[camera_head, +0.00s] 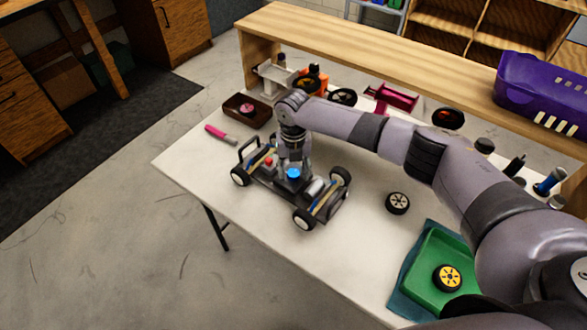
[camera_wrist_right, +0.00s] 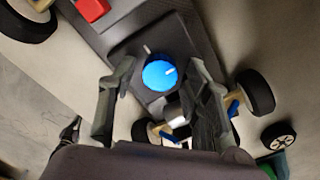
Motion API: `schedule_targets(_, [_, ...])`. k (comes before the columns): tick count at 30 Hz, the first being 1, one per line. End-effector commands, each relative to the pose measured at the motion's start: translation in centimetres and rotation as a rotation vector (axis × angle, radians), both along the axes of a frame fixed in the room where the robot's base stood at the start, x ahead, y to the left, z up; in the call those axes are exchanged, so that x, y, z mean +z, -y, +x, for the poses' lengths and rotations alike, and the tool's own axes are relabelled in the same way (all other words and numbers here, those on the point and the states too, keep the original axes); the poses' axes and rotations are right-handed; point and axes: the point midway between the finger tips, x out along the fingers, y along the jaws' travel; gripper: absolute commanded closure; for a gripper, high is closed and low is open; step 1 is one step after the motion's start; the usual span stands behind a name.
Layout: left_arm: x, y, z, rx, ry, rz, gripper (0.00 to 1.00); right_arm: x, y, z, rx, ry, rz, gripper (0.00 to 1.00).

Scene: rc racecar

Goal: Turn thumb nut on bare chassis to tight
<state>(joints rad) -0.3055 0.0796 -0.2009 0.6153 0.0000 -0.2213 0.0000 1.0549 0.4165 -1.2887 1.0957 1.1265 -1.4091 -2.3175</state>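The bare chassis (camera_head: 265,188) is a dark open frame with black wheels, standing on the white table. A round blue thumb nut (camera_head: 293,174) sits on its deck; in the right wrist view the nut (camera_wrist_right: 158,75) has a small white mark on top, and another short light mark lies on the deck beside it. My right gripper (camera_head: 294,160) reaches down over the chassis. In the right wrist view the right gripper (camera_wrist_right: 162,66) is open, its fingers apart on either side of the nut; I cannot tell whether they touch it. My left gripper is not in view.
A loose wheel (camera_head: 397,203) and a green tray (camera_head: 420,285) holding a yellow-hubbed wheel lie to the right. A pink-handled tool (camera_head: 220,134) and a brown tray (camera_head: 246,111) lie left. A wooden shelf (camera_head: 400,60) with a purple basket (camera_head: 540,95) runs along the back.

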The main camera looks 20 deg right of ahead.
Motion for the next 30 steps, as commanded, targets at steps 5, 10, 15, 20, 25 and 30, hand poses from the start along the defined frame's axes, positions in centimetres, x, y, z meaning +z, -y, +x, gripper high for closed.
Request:
schedule_targets(5, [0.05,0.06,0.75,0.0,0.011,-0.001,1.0,0.04,0.0,0.01,0.0,0.0,0.0,0.7])
schedule_targets(10, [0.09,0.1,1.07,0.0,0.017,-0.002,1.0,0.05,0.0,0.01,0.0,0.0,0.0,0.81])
schedule_targets(15, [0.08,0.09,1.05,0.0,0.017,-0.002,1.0,0.06,0.01,0.02,0.0,0.0,0.0,0.92])
schedule_targets(20, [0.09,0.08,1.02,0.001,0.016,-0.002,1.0,0.07,0.01,0.02,-0.001,0.0,0.0,0.99])
schedule_targets(25, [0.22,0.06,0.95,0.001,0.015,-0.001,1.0,0.11,0.0,0.01,-0.017,0.0,0.0,0.99])
schedule_targets(30, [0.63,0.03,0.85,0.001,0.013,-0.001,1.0,0.22,0.01,0.03,-0.079,0.0,0.001,0.99])
